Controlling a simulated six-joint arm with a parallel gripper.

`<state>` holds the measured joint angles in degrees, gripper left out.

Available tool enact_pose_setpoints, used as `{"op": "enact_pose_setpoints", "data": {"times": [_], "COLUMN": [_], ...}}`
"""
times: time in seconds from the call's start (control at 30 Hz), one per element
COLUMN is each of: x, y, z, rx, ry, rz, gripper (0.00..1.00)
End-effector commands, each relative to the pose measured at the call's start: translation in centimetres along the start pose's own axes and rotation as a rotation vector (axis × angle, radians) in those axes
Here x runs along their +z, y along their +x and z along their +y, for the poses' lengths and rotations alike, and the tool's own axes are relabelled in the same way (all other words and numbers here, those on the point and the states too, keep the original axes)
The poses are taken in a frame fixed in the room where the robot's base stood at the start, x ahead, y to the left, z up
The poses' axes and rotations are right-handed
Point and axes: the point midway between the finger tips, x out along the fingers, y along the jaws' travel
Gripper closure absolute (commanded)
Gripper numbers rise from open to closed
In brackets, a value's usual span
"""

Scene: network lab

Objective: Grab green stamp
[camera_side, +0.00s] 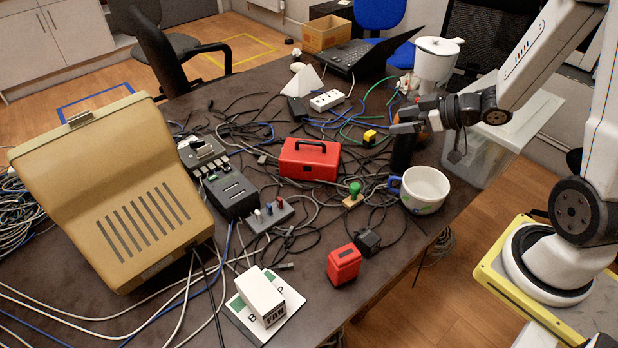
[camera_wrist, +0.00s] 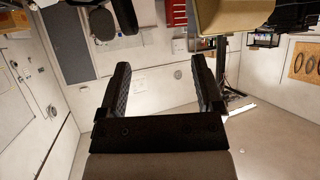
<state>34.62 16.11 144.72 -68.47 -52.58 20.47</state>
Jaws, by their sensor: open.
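The green stamp (camera_side: 354,190) stands upright on the dark table, with a green knob handle on a light brown base. It is just right of the red cash box and left of the large mug. My gripper (camera_side: 397,116) is above the back right part of the table, behind and above the stamp and apart from it. In the wrist view my gripper (camera_wrist: 160,90) shows two dark fingers spread wide with nothing between them. The stamp does not show in the wrist view.
A red cash box (camera_side: 310,160), a white mug with a blue handle (camera_side: 424,189), a black adapter (camera_side: 367,242) and a red block-like object (camera_side: 344,264) surround the stamp. Cables cover much of the table (camera_side: 200,308). A white pitcher (camera_side: 436,62) stands near my gripper.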

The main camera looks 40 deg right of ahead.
Motion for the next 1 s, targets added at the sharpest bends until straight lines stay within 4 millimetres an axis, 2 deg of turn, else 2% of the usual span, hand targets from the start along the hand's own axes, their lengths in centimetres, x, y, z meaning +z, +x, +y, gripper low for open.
{"op": "enact_pose_setpoints", "data": {"times": [1.0], "x": [15.7], "y": [8.5], "z": [0.0], "rx": [0.001], "ry": [0.002], "rz": [-0.003], "gripper": [0.16]}}
